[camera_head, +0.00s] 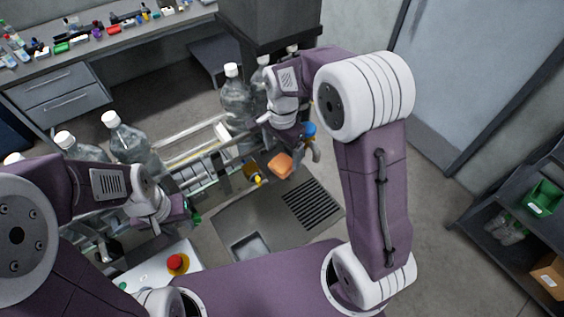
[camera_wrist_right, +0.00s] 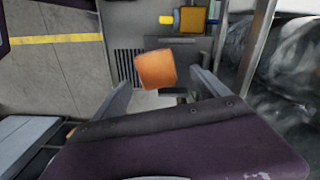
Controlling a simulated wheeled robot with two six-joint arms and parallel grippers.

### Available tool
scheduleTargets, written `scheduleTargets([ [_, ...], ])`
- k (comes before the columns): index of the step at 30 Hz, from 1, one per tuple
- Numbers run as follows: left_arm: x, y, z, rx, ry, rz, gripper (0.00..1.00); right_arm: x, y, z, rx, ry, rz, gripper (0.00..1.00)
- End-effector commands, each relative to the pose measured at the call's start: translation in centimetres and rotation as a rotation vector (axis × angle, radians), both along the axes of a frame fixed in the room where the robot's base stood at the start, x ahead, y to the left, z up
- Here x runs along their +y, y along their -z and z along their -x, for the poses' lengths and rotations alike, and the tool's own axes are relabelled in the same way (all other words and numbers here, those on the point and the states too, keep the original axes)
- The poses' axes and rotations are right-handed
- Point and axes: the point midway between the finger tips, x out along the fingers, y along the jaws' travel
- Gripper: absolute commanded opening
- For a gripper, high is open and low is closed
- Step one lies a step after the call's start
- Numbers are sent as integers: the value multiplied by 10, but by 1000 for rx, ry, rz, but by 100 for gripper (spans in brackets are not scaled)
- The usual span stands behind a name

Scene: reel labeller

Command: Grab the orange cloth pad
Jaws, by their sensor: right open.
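The orange cloth pad (camera_head: 281,166) shows in the head view just below and left of my right gripper (camera_head: 302,150). In the right wrist view the pad (camera_wrist_right: 156,69) appears between and slightly beyond the two fingers of my right gripper (camera_wrist_right: 160,85). These fingers are open, with a gap on both sides of the pad. I cannot tell how far the pad is from the fingertips. My left gripper (camera_head: 182,212) is at the left of the head view over the machine, and its fingers are too unclear to read.
Clear bottles (camera_head: 238,98) stand behind the machine, with more at the left (camera_head: 128,142). A slotted grille (camera_head: 313,203) is in the grey worktop. A red button (camera_head: 178,263) sits on a white panel. A blue knob (camera_head: 309,129) is beside my right gripper.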

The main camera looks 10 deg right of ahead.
Motion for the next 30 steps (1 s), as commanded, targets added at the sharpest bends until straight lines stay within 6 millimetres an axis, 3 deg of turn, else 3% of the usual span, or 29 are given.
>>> scheduleTargets([
  [3,0,-17,0,-1,0,0,36,1,17,5,11,0,2,85],
  [7,0,-20,0,-1,0,0,36,1,39,4,7,0,1,85],
  [14,0,-19,0,-1,0,0,36,1,45,3,2,0,0,85],
  [15,0,-19,0,-1,0,0,36,1,45,3,2,0,0,82],
  [22,0,-19,0,-1,0,0,36,1,45,3,2,0,0,19],
  [30,0,-18,0,-1,0,0,36,1,43,3,1,0,1,19],
])
